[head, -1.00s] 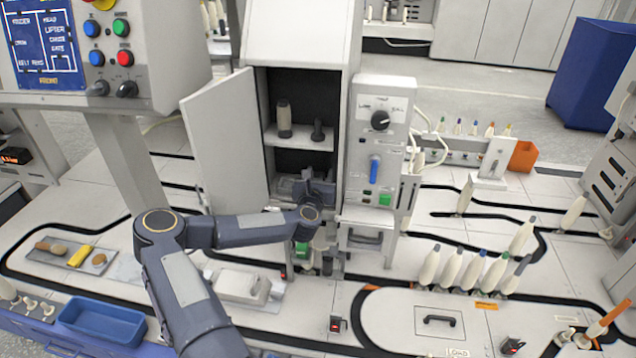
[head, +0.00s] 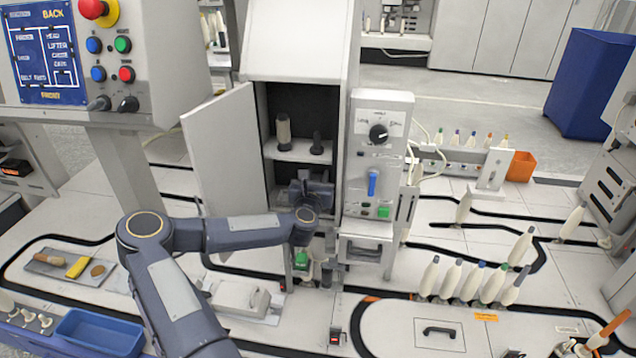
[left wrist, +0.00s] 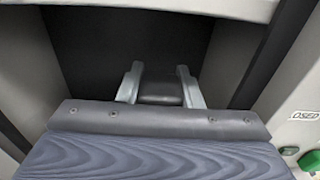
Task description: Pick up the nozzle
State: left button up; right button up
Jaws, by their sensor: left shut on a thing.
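My left gripper (head: 308,188) is inside the lower compartment of the open white cabinet (head: 298,50), below its shelf. In the left wrist view its two grey fingers (left wrist: 160,85) are closed on a dark, smooth piece (left wrist: 160,92), which I take to be the nozzle. Only part of that piece shows between the fingers. In the head view the gripper and wrist hide it. My right gripper is in neither view.
The shelf above holds a grey-brown cylinder (head: 283,131) and a dark upright piece (head: 317,143). The cabinet door (head: 224,152) stands open at the left. A control box (head: 380,150) with a knob adjoins the right side. White bobbins (head: 450,275) stand at the right.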

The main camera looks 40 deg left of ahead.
aim_at(314, 178)
pick_arm(q)
jog(key=s+r, duration=0.1)
jog(key=s+d+r, duration=0.1)
jog(key=r, duration=0.1)
jog(key=shift+s+r+p, duration=0.3)
jog(key=s+d+r+p, duration=0.1)
jog(key=s+d+r, duration=0.3)
jog(key=s, duration=0.4)
jog(key=shift+s+d+r, duration=0.2)
jog(key=shift+s, duration=0.1)
